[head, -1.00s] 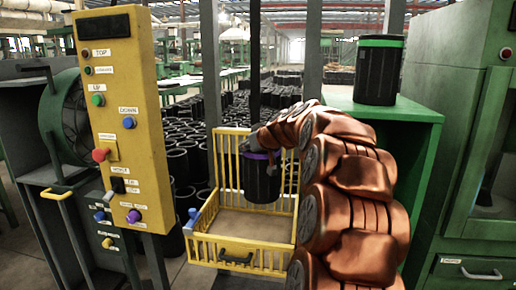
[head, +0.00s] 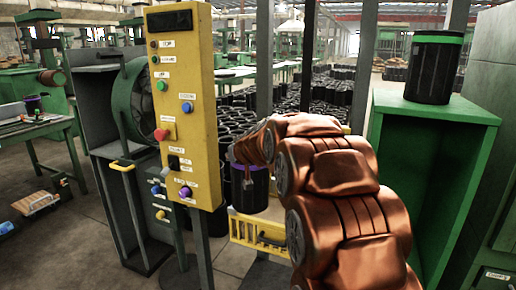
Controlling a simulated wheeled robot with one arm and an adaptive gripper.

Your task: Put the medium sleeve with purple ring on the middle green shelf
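A black sleeve with a purple ring (head: 249,192) near its top hangs upright from my gripper (head: 246,166), in front of the left part of the yellow basket. My gripper's fingers are small and mostly hidden by my copper-coloured arm; the gripper appears shut on the sleeve's upper rim. A green shelf unit (head: 428,112) stands at right with an open front. A larger black sleeve with a green ring (head: 434,68) stands upright on its top. I cannot tell which shelf is the middle one.
A yellow control panel (head: 183,105) on a post stands just left of the held sleeve. The yellow basket (head: 262,232) is partly hidden behind my arm. Many black sleeves (head: 318,88) stand behind. A green workbench (head: 38,128) at far left carries a small dark purple-topped object.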

